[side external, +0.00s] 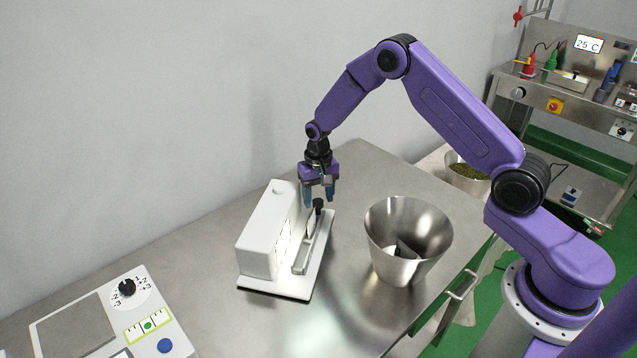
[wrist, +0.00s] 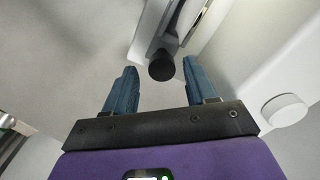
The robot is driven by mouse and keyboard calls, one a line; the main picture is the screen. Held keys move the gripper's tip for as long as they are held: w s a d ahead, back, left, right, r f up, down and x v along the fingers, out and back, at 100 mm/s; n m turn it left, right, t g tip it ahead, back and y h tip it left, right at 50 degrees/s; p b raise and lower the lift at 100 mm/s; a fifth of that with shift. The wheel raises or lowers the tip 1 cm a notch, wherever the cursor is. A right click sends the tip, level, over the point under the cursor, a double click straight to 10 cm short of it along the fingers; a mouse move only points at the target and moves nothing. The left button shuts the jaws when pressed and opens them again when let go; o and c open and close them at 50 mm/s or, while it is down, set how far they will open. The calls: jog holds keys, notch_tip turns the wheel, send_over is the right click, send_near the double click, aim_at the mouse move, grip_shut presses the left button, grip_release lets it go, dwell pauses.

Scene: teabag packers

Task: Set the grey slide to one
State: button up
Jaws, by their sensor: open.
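The grey slide (side external: 303,253) is a metal rail on the base of a white box-shaped device (side external: 262,240) on the steel table. A black knob (side external: 318,204) stands at the rail's far end. My gripper (side external: 321,196) is open, just above and around that end, fingers pointing down. In the wrist view the black knob (wrist: 161,66) lies between and slightly beyond the two blue fingertips (wrist: 158,75), with gaps on both sides. I cannot tell whether the fingers reach down to its height. The scale markings on the device are too small to read.
A steel bucket (side external: 408,238) stands right of the device. A scale with a dial (side external: 127,288) and a blue button (side external: 165,345) is at the front left. A bucket of green leaves (side external: 467,172) is behind my arm. Bare table (side external: 345,300) lies in front.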

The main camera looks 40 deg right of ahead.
notch_tip(320, 180, up, 17)
jog(key=shift+r, duration=0.15)
dwell(0.4)
jog(key=s+a+r+n, duration=0.2)
jog(key=s+a+n, duration=0.2)
jog(key=s, duration=0.5)
jog(key=s+a+r+n, duration=0.3)
jog(key=s+a+n, duration=0.15)
jog(key=s, duration=0.45)
jog(key=s+d+n, duration=0.2)
jog(key=s+n, duration=0.2)
jog(key=s, duration=0.6)
jog(key=s+d+f+n, duration=0.1)
jog(key=s+d+n, duration=0.2)
jog(key=s, duration=0.8)
jog(key=shift+f+n, duration=0.25)
jog(key=shift+n, duration=0.2)
jog(key=shift+c, duration=0.3)
